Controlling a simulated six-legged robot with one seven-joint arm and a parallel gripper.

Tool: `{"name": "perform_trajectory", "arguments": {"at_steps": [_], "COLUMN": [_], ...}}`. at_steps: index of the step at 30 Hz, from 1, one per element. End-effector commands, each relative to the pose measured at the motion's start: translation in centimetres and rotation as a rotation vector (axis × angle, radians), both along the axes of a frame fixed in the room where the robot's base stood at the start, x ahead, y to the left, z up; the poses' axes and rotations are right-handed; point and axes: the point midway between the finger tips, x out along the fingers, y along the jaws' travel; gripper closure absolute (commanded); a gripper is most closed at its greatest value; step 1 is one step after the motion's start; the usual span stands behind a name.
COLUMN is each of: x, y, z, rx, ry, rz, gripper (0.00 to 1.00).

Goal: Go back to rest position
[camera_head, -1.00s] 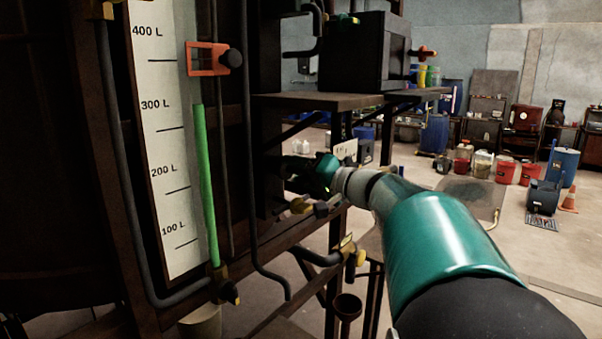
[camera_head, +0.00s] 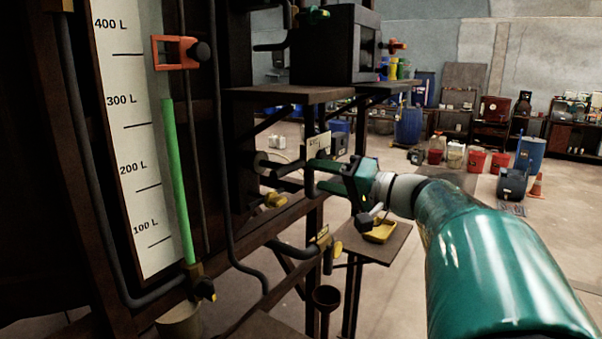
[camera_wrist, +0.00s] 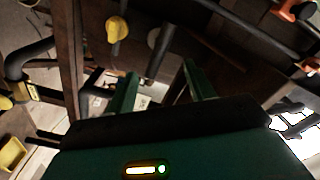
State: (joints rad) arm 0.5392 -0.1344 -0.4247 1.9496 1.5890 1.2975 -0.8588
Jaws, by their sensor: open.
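My gripper (camera_head: 314,178) is open and empty in the head view, at the end of my teal arm. Its two green fingers point left toward the vat stand's pipework. In the wrist view the fingers (camera_wrist: 160,88) stand apart with nothing held between them. A yellow valve handle (camera_head: 276,200) sits on a pipe a little left of and below the fingers; a yellow handle (camera_wrist: 117,29) also shows near the top of the wrist view. I cannot tell whether the fingers touch any pipe.
A level gauge (camera_head: 133,150) with a green column and orange clamp (camera_head: 176,52) stands at left. A dark box (camera_head: 336,45) sits on a shelf (camera_head: 290,95) above my gripper. A small table (camera_head: 385,245) with a yellow tray (camera_head: 380,231) stands below.

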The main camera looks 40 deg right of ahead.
Motion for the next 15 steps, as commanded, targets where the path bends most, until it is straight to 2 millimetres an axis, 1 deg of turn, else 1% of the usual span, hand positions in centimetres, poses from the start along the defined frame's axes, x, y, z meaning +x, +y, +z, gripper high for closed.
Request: {"name": "perform_trajectory", "arguments": {"at_steps": [4, 15], "x": [-0.65, -0.62], "y": [-0.21, -0.19], "z": [0.0, -0.02], "rx": [0.0, 0.001], "ry": [0.0, 0.0], "rz": [0.0, 0.0], "gripper": [0.47, 0.47]}}
